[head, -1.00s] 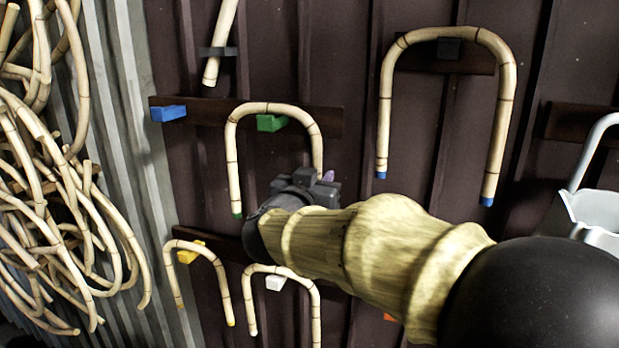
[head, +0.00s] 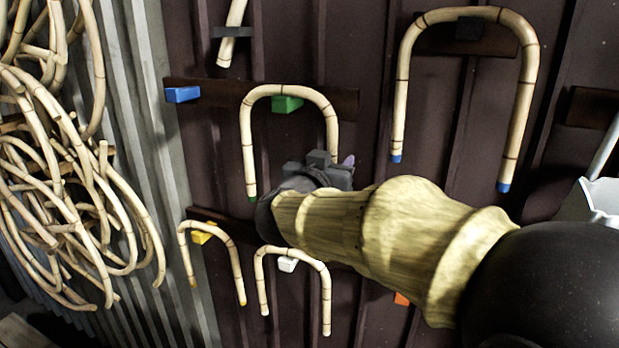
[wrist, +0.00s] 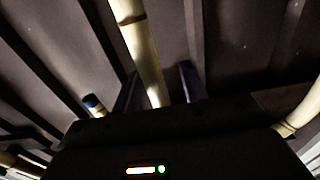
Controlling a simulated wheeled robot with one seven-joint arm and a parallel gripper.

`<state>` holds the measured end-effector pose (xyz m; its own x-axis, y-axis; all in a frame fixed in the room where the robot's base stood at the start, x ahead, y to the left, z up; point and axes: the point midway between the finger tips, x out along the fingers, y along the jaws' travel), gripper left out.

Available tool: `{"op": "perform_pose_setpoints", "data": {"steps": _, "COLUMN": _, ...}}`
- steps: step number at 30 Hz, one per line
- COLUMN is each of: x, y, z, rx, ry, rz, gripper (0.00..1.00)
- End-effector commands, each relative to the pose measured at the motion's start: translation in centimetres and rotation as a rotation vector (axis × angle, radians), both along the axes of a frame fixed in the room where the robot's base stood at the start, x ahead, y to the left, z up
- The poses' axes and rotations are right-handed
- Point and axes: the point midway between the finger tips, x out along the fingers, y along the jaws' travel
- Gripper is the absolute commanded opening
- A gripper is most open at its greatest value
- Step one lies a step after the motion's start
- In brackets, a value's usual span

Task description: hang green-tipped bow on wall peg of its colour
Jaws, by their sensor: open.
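The green-tipped bow (head: 249,150) hangs as an upside-down U with its arch over the green peg (head: 287,104) on the wall's wooden rail. Its left tip shows a little green just beside my arm. My gripper (head: 345,163) is at the lower part of the bow's right leg, and that leg's tip is hidden behind it. In the wrist view a rattan leg (wrist: 143,50) runs down between the two spread fingers of my gripper (wrist: 158,88). The jaws are open; whether a finger touches the leg I cannot tell.
A blue-tipped bow (head: 400,100) hangs on a dark peg at upper right. Smaller bows hang on the yellow peg (head: 204,236) and white peg (head: 288,265) below. The blue peg (head: 182,94) is bare. Rattan coils (head: 60,150) fill the left.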

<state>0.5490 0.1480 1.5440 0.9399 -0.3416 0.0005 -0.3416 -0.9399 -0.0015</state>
Motion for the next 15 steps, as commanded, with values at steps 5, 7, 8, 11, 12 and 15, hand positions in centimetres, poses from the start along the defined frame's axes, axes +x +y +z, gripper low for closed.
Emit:
{"op": "perform_pose_setpoints", "data": {"steps": 5, "x": -2.1, "y": 0.8, "z": -0.2, "rx": 0.001, "ry": -0.003, "rz": 0.003, "gripper": 0.43}}
{"op": "perform_pose_setpoints", "data": {"steps": 7, "x": -3.3, "y": 1.3, "z": -0.2, "rx": 0.002, "ry": -0.002, "rz": 0.005, "gripper": 0.43}}
{"op": "perform_pose_setpoints", "data": {"steps": 8, "x": -3.8, "y": 1.5, "z": -0.2, "rx": 0.002, "ry": -0.003, "rz": 0.005, "gripper": 0.43}}
{"op": "perform_pose_setpoints", "data": {"steps": 11, "x": -5.7, "y": 2.2, "z": -0.3, "rx": 0.002, "ry": -0.003, "rz": 0.004, "gripper": 0.43}}
{"op": "perform_pose_setpoints", "data": {"steps": 12, "x": -6.5, "y": 2.5, "z": -0.2, "rx": 0.002, "ry": -0.003, "rz": 0.005, "gripper": 0.43}}
{"op": "perform_pose_setpoints", "data": {"steps": 15, "x": -8.4, "y": 3.1, "z": -0.2, "rx": 0.001, "ry": -0.003, "rz": 0.003, "gripper": 0.43}}
